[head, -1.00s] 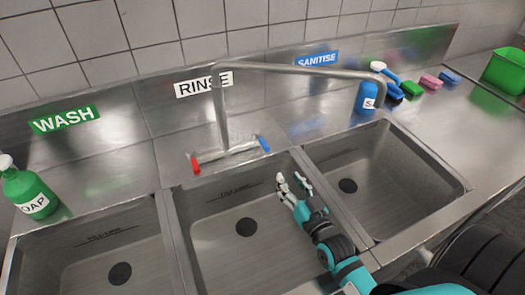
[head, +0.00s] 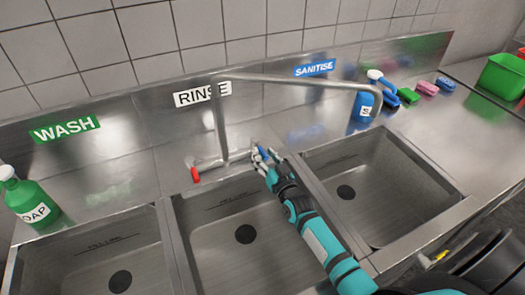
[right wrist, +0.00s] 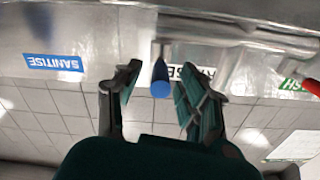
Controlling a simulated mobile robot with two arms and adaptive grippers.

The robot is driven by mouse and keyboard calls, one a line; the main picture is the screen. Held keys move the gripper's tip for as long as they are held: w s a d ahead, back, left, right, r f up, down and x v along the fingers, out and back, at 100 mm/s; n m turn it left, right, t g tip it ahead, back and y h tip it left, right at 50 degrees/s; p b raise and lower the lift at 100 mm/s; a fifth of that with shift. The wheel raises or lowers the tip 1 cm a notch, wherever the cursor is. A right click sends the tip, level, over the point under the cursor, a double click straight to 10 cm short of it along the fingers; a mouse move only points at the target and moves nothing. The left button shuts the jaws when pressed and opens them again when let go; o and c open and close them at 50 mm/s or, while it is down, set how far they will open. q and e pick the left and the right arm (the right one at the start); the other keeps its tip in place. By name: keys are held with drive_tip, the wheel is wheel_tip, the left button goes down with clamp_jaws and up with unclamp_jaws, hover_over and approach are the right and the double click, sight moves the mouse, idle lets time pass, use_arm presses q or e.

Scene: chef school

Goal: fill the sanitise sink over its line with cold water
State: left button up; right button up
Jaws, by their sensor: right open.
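The sanitise sink (head: 400,205) is the right basin, under the blue SANITISE label (head: 314,68); its floor shows bare, with no water. The metal tap (head: 219,125) stands behind the rinse sink, its spout (head: 300,79) reaching right, with its end near the sanitise sink's back edge. It has a red handle (head: 195,174) at left and a blue handle at right. My right gripper (head: 266,156) is open at the blue handle and partly hides it. In the right wrist view the blue handle (right wrist: 160,80) lies between the open fingers. My left gripper is not in view.
The rinse sink (head: 215,255) and wash sink (head: 90,270) lie to the left. A green soap bottle (head: 30,200) stands at far left.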

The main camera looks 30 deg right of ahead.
drive_tip(key=shift+w, duration=0.9)
clamp_jaws()
drive_tip(key=shift+d, duration=0.1)
